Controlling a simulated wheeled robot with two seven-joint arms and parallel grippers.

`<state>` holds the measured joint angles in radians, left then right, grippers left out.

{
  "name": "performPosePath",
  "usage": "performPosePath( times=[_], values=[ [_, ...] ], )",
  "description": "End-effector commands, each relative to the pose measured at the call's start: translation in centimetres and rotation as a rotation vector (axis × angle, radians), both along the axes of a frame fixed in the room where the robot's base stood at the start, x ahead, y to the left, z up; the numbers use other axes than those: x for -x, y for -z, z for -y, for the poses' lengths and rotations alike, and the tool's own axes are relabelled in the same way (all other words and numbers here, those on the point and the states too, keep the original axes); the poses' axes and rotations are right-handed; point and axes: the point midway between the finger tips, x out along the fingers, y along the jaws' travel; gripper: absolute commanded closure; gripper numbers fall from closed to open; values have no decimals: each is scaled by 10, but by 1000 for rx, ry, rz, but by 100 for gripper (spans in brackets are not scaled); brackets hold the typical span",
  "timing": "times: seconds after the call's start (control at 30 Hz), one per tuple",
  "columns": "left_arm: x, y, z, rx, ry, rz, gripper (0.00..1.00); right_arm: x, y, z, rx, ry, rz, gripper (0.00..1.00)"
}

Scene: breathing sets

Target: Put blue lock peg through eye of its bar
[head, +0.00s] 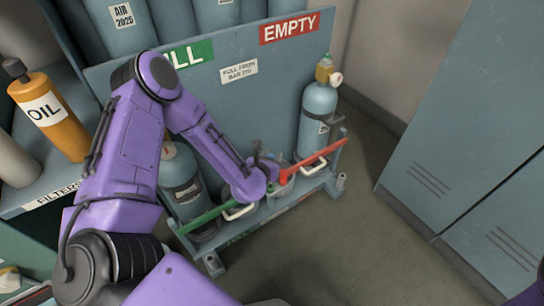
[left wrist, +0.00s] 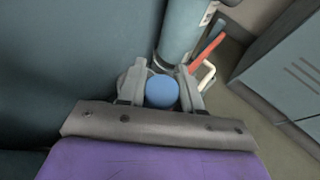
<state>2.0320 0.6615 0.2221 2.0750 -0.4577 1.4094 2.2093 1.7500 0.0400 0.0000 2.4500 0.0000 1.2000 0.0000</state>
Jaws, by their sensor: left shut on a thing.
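My left gripper (left wrist: 162,92) is shut on the blue lock peg (left wrist: 162,91), whose round blue head shows between the fingers in the left wrist view. In the head view the left gripper (head: 268,168) is at the middle of the rack, between the green bar (head: 200,219) and the red bar (head: 318,156). The red bar also shows in the left wrist view (left wrist: 208,50). I cannot tell which bar's eye is by the peg or whether the peg is in it. My right gripper is not in view.
A blue-grey cylinder (head: 318,118) stands behind the red bar under the EMPTY sign (head: 290,28). Another cylinder (head: 181,182) stands behind the green bar. A shelf with an orange oil bottle (head: 58,125) is at left. Grey lockers (head: 470,120) stand at right, with clear floor (head: 350,235) in front.

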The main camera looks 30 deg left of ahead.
Motion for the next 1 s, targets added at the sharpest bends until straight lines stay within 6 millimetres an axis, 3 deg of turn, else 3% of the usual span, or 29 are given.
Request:
performPosePath(
  times=[0.7, 1.0],
  values=[
    [0, 27, 0, 0, 0, 1, 96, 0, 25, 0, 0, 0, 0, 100],
    [0, 30, 0, 0, 0, 1, 96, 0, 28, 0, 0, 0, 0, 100]
  ],
)
